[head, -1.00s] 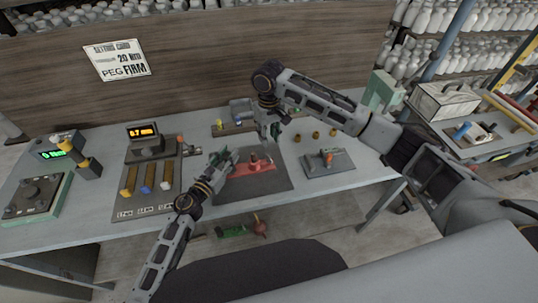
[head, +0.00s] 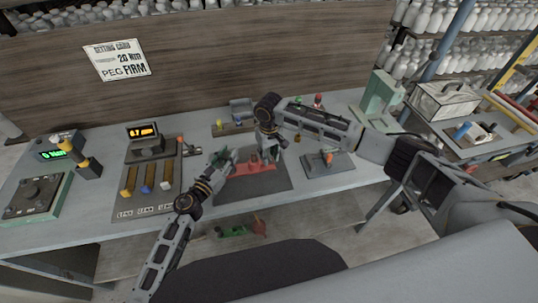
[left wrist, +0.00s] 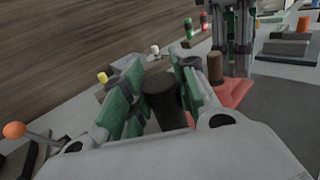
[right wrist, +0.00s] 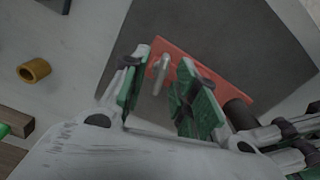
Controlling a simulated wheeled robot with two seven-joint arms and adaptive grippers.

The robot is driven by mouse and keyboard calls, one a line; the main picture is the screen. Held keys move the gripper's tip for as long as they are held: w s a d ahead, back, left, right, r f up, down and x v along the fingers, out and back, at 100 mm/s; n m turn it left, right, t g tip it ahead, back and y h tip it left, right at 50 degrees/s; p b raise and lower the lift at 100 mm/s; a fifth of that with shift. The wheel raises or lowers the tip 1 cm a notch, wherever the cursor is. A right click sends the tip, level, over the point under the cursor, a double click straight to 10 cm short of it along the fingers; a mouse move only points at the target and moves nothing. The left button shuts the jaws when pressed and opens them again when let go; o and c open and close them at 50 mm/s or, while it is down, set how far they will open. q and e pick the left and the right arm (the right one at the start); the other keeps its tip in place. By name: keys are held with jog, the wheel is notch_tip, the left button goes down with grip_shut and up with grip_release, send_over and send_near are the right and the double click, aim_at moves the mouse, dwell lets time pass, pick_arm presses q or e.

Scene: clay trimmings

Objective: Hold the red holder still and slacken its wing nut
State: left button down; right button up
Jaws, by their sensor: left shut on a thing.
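The red holder (head: 258,168) lies on the dark mat (head: 262,194) at the middle of the bench. My left gripper (head: 222,160) is at its left end, shut on a dark upright cylinder (left wrist: 163,100), which also shows beside the red plate in the right wrist view (right wrist: 238,113). My right gripper (head: 270,146) points down over the holder. In the right wrist view its fingers (right wrist: 160,98) are apart, with a grey wing nut (right wrist: 160,72) on the red plate seen between them; contact cannot be told. A brown cylinder (left wrist: 215,68) stands on the holder by my right gripper.
A grey base with an orange-topped part (head: 327,162) stands right of the mat. A tray of coloured pieces (head: 150,190) and a lit display (head: 145,131) are at left. A small yellow ring (right wrist: 34,70) lies beside the mat. A setting card (head: 115,60) hangs behind.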

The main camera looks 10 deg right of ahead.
grip_shut()
jog(key=shift+n, duration=0.5)
jog(key=n, duration=2)
jog(key=shift+w+n, duration=0.1)
jog(key=shift+n, duration=0.3)
dwell(0.5)
dwell(0.5)
